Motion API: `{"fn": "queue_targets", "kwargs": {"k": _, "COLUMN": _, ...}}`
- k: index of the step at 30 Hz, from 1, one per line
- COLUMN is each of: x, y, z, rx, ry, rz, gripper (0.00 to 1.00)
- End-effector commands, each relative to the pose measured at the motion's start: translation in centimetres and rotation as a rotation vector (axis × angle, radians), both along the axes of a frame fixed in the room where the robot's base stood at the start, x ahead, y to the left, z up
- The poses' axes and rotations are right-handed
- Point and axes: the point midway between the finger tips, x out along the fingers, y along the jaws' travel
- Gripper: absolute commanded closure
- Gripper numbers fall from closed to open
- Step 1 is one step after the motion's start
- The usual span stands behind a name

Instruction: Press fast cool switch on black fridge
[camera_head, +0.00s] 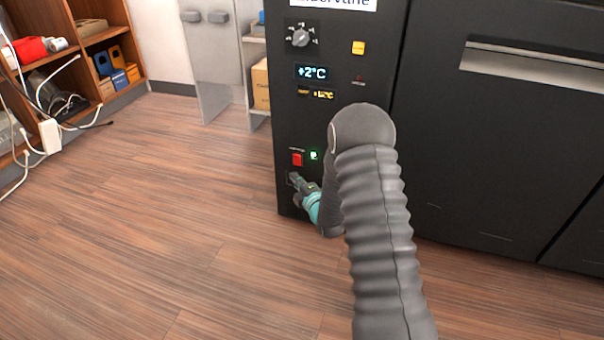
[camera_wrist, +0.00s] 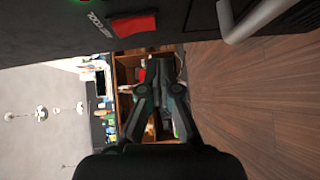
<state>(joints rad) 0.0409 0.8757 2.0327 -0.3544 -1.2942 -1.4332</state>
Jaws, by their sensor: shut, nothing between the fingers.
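The black fridge (camera_head: 455,130) stands at the right, with a control panel down its left side. A red switch (camera_head: 297,159) sits low on that panel, beside a small green light (camera_head: 315,155). In the wrist view the red switch (camera_wrist: 133,25) shows up close at the top, with an upside-down label (camera_wrist: 89,25) that seems to end in "COOL". My gripper (camera_head: 296,180) is just below the switch in the head view, close to the panel. In the wrist view its fingers (camera_wrist: 160,70) are together and empty, apart from the switch. Whether they touch the panel is unclear.
Higher on the panel are a knob (camera_head: 302,36), a blue "+2°C" display (camera_head: 312,72), a small amber display (camera_head: 322,95) and a yellow button (camera_head: 358,47). A metal bar (camera_wrist: 262,15) juts out in the wrist view. Wooden floor (camera_head: 150,230) lies clear at left.

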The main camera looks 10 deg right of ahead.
Motion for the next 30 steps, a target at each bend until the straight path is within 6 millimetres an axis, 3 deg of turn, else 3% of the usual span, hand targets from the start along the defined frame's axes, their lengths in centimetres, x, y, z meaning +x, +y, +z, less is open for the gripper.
{"fn": "queue_targets", "kwargs": {"k": 6, "x": -4.5, "y": -2.2, "z": -0.4, "rx": 0.001, "ry": 0.003, "rz": -0.01, "gripper": 1.0}}
{"fn": "queue_targets", "kwargs": {"k": 13, "x": -8.0, "y": -3.5, "z": -0.8, "rx": 0.0, "ry": 0.003, "rz": -0.014, "gripper": 1.0}}
{"fn": "queue_targets", "kwargs": {"k": 19, "x": -9.3, "y": -3.7, "z": -0.8, "rx": 0.0, "ry": 0.001, "rz": -0.01, "gripper": 1.0}}
{"fn": "queue_targets", "kwargs": {"k": 30, "x": -9.4, "y": -3.6, "z": -0.8, "rx": 0.0, "ry": -0.001, "rz": -0.008, "gripper": 1.0}}
